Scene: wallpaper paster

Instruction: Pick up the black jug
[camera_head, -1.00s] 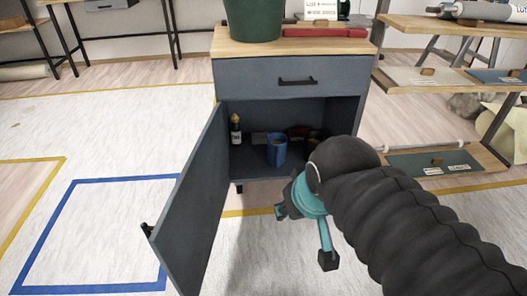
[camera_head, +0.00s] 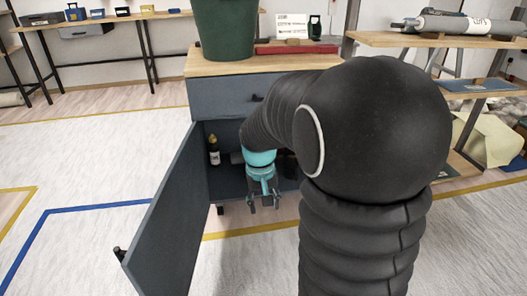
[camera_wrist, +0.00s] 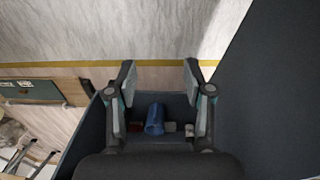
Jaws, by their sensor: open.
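I cannot make out a clear black jug. A blue jug (camera_wrist: 155,120) stands inside the open cabinet (camera_head: 230,185) in the wrist view; my arm hides it in the head view. A small dark object (camera_head: 315,28) stands at the back of the cabinet top; its kind is unclear. My gripper (camera_head: 264,204) is open and empty, pointing down in front of the cabinet opening. In the wrist view its spread fingers (camera_wrist: 160,76) appear on either side of the blue jug, with nothing between the tips.
The cabinet door (camera_head: 170,215) stands open at left. A green bin (camera_head: 225,30) and a red case (camera_head: 297,48) sit on top. A shelf unit (camera_head: 480,85) is at right. The floor left of the door is clear.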

